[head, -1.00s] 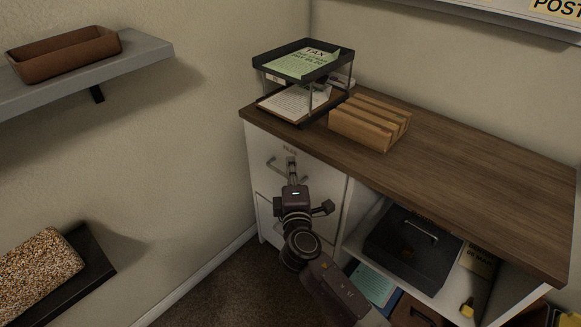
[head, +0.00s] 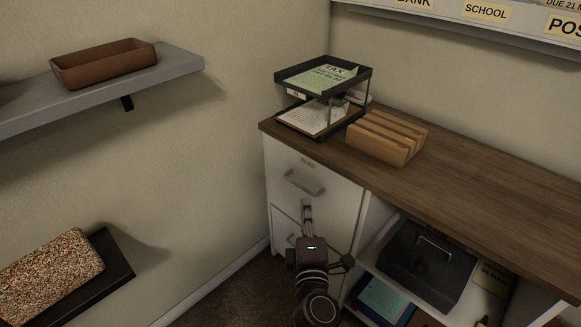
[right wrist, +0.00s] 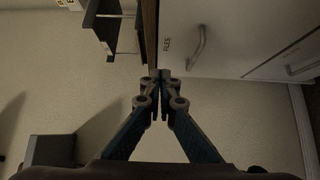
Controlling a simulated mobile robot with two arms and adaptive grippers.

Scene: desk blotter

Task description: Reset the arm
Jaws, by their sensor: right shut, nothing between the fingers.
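My right gripper (head: 307,207) is in front of the white drawer cabinet (head: 340,206), below the handle (head: 304,183) of the top drawer. In the right wrist view its fingertips (right wrist: 160,76) meet with nothing between them. The drawer handle (right wrist: 196,46) there stands apart from the fingers, up and to the right. The top drawer, marked FILES, looks closed. My left gripper is not in view.
The wooden desk top (head: 470,190) carries a two-tier paper tray (head: 278,75) and a slotted wooden block (head: 385,143). A black box (head: 425,270) sits on the shelf below. Wall shelves on the left hold a brown tray (head: 105,66) and a speckled block (head: 50,270).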

